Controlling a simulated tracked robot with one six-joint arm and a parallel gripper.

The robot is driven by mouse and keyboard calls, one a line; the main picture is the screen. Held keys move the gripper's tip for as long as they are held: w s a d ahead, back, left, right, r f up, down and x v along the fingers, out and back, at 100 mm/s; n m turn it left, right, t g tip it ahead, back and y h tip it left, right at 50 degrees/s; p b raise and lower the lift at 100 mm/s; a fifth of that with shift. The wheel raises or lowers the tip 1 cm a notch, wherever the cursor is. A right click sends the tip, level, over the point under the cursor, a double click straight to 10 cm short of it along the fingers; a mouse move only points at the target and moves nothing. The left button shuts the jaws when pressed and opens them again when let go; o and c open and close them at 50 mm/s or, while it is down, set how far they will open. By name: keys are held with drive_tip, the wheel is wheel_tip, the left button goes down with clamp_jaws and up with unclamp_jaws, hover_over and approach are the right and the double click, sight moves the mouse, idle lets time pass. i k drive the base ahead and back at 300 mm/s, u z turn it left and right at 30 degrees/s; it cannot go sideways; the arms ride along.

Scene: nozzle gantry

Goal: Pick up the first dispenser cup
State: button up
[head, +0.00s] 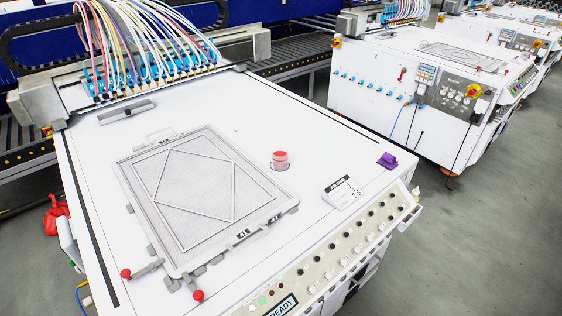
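A small round pink-red cup-like thing (280,160) stands on the white machine top, just right of the grey framed tray. It looks like a dispenser cup, but I cannot tell for sure. A purple block-like thing (387,161) sits near the right edge of the same top. My gripper is not in view, so its state does not show.
The framed mesh tray (203,264) with a diamond pattern fills the middle. A nozzle bank with coloured tubes (150,80) stands behind. The top around the pink-red thing is clear.

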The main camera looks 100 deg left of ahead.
sight(279, 155)
drive_tip(key=z, duration=4.25)
drive_tip(key=k, duration=1)
drive_tip(key=z, duration=0.15)
